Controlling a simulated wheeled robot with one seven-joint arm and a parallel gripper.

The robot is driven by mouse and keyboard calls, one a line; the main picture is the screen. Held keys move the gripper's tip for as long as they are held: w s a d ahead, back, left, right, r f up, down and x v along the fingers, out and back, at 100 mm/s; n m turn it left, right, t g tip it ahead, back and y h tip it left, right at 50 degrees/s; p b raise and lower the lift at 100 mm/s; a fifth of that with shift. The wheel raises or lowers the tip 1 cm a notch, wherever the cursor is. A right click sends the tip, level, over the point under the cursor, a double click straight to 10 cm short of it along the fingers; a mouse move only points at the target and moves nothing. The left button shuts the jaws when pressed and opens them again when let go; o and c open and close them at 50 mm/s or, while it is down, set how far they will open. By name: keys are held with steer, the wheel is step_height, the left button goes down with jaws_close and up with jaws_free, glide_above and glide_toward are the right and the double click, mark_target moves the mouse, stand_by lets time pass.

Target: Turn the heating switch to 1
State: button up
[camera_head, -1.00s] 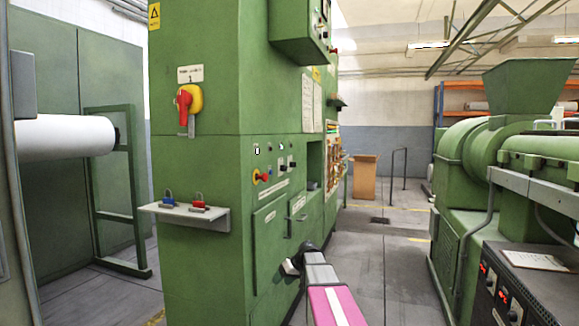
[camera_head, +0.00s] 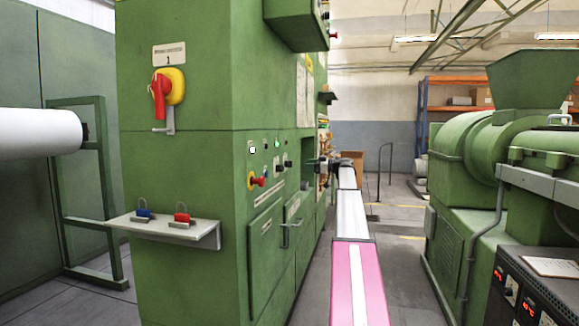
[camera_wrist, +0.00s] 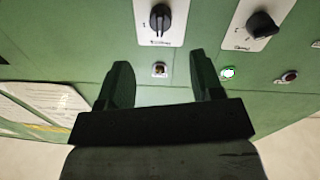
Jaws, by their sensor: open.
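The green cabinet's side panel carries black rotary switches (camera_head: 277,171). In the wrist view, one black knob (camera_wrist: 160,17) sits on a white plate at top centre, and a second black knob (camera_wrist: 262,24) sits on another white plate to its right. Their labels are too small to read surely, so I cannot tell which is the heating switch. My gripper (camera_wrist: 161,66) is open and empty, its dark fingers pointing towards the panel below the first knob.
A red-yellow main switch (camera_head: 168,87) is on the cabinet front. A shelf (camera_head: 165,228) with blue and red padlocks juts out below. A red knob (camera_head: 258,181) is on the side panel. Green extruder machinery (camera_head: 470,180) stands right, with an aisle between.

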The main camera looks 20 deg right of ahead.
mark_target(291, 164)
steer(key=x, duration=0.9)
steer(key=shift+w+a, duration=0.2)
steer(key=shift+a, duration=0.1)
steer(key=c, duration=0.9)
